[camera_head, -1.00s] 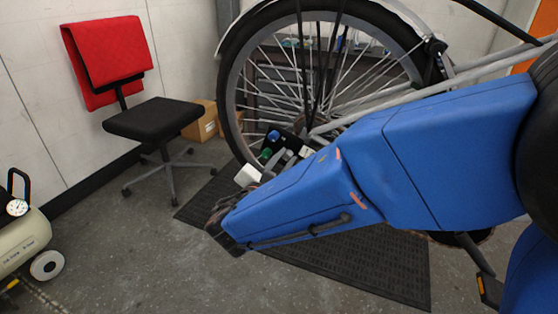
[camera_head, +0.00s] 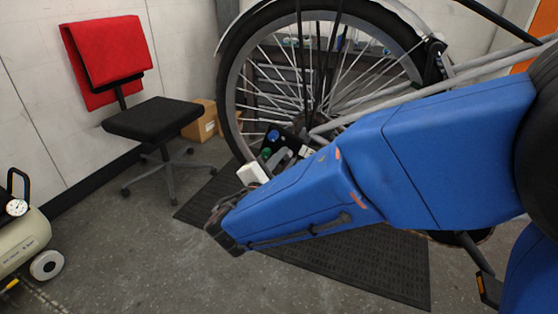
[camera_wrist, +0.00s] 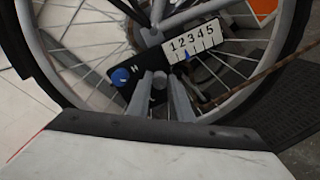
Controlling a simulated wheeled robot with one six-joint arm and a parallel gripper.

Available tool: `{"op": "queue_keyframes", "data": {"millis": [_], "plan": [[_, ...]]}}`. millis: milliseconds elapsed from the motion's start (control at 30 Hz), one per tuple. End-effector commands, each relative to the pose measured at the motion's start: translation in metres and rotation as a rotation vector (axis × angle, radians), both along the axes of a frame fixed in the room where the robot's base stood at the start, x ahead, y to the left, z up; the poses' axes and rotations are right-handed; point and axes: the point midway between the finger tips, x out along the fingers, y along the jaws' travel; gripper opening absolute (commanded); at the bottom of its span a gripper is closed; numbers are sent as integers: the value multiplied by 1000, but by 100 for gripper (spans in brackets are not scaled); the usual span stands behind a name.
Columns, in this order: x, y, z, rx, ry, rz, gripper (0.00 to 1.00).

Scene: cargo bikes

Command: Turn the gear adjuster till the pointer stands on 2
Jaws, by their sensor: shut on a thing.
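In the wrist view, a dark panel (camera_wrist: 104,66) carries a white scale plate (camera_wrist: 193,40) numbered 1 to 5. A small blue pointer (camera_wrist: 187,55) on the plate appears to stand under the 2. My gripper (camera_wrist: 159,98) has its two grey fingers on either side of a round grey knob, the gear adjuster (camera_wrist: 160,80), and is shut on it. A blue knob (camera_wrist: 121,76) sits left of the fingers. In the head view, my blue arm hides most of the panel, and the scale cannot be read there.
The bike's spoked wheel (camera_head: 237,95) rises close behind the panel, with frame tubes to the right. A black mat (camera_head: 400,267) lies below. A red and black chair (camera_head: 152,118), a cardboard box (camera_head: 203,121) and a compressor (camera_head: 22,240) stand to the left.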

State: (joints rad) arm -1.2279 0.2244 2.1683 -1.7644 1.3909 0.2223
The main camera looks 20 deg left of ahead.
Motion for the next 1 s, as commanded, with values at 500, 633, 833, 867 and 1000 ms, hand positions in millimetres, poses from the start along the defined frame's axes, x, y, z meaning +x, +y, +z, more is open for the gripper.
{"op": "queue_keyframes", "data": {"millis": [500,633,833,867,1000], "plan": [[0,2,2,1,-2,4,38],[-6,2,1,1,-2,4,38],[-33,5,1,0,-2,6,38],[-38,5,1,0,-2,6,38],[-64,7,2,0,-1,7,38]]}}
